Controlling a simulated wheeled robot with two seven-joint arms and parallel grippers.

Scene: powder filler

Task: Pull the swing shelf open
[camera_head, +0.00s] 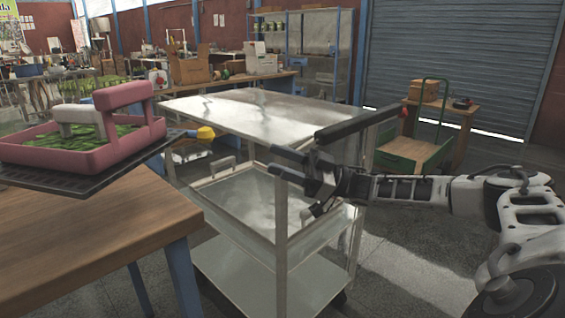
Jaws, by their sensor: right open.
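My right gripper (276,161) reaches in from the right, in front of the metal cart. Its jaws are open and empty, pointing left, well to the right of the yellow knob and apart from it. My left gripper is not in view.
A metal cart (240,115) with several levels stands in the middle, behind my right gripper. The wooden table (90,235) fills the lower left. A green trolley (410,150) stands at the back right.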

